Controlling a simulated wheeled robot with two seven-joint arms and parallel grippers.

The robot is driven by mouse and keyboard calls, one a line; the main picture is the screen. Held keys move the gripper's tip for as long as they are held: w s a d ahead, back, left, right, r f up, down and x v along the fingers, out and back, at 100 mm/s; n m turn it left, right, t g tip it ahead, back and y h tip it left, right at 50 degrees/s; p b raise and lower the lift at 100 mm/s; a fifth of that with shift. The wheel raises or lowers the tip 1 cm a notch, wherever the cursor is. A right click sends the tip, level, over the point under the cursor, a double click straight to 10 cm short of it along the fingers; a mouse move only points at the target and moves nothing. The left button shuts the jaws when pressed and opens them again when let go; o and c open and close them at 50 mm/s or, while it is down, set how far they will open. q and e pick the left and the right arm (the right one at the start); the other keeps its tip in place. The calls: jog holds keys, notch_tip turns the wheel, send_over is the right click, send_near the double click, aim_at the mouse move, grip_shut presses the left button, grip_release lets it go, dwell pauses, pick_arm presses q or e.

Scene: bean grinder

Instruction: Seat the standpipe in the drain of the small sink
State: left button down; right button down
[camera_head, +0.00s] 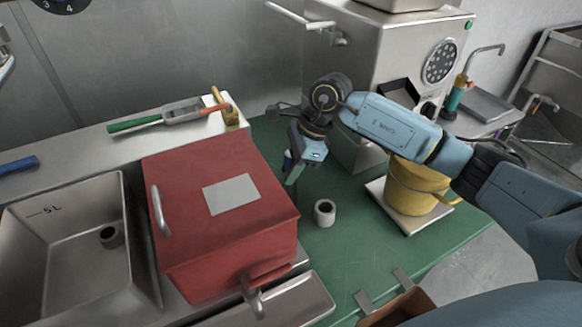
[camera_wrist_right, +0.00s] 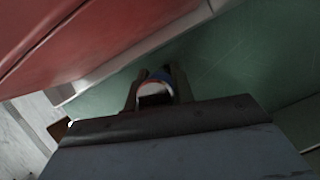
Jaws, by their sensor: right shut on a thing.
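The small sink (camera_head: 60,262) is a grey basin at the left, marked 5L, with a dark round drain (camera_head: 109,234) near its right wall. A short grey hollow cylinder (camera_head: 325,212) stands upright on the counter, apart from the gripper. My left gripper is not in view.
A red box (camera_head: 190,240) with a handle stands between sink and gripper. A yellow container (camera_head: 415,187) stands on a pale plate under my right arm. A green-handled tool (camera_head: 170,115) lies on the back ledge. The green counter (camera_head: 345,255) has free room in front.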

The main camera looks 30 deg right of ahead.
jog(key=c, duration=1.2)
grip_release()
jog(key=shift+f, duration=0.1)
